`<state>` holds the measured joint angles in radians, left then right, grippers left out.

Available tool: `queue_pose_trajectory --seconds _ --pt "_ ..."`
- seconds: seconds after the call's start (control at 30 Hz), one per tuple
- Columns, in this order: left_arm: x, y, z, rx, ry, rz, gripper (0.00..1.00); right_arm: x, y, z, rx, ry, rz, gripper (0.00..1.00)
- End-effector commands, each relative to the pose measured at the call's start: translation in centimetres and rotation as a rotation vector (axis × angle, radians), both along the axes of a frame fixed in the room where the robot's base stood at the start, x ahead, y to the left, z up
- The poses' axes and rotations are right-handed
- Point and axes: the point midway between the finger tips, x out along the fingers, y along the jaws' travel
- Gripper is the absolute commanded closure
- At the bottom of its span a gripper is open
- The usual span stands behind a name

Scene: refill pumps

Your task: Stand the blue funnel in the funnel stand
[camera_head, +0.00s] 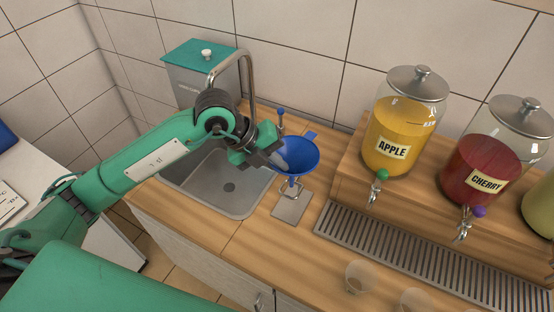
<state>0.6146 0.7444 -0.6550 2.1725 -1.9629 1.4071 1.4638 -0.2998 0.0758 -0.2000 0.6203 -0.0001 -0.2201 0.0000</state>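The blue funnel (303,155) is upright, wide mouth up, above the funnel stand (290,207), a small grey plate with a wire ring on the counter. The funnel's lower part is in line with the ring; I cannot tell if it rests there. My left gripper (277,157) comes from the left, with its fingers at the funnel's left rim, overlapping it. Whether they are closed on the rim is too small to tell. My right gripper is not in view.
A steel sink (232,188) with a tall curved tap (252,85) lies left of the stand. Dispensers of apple (400,130) and cherry (478,165) stand on a wooden riser at right, above a drip grate (400,258). Clear cups (359,277) stand at the front.

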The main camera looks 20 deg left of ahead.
Motion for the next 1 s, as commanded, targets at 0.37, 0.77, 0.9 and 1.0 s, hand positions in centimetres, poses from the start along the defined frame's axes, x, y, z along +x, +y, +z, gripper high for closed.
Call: queue_pose_trajectory --seconds 0.37,0.77,0.9,1.0 --pt "0.0 0.0 -0.2 0.000 0.000 0.000 1.00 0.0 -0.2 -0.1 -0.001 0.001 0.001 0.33" --pt "0.0 0.0 -1.1 0.000 0.000 0.000 1.00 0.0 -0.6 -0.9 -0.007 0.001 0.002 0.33" --pt "0.0 0.0 -1.4 0.000 0.000 0.000 1.00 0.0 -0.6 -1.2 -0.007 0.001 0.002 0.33" --pt "0.0 0.0 -1.7 0.000 0.000 0.000 1.00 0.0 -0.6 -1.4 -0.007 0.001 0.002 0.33"
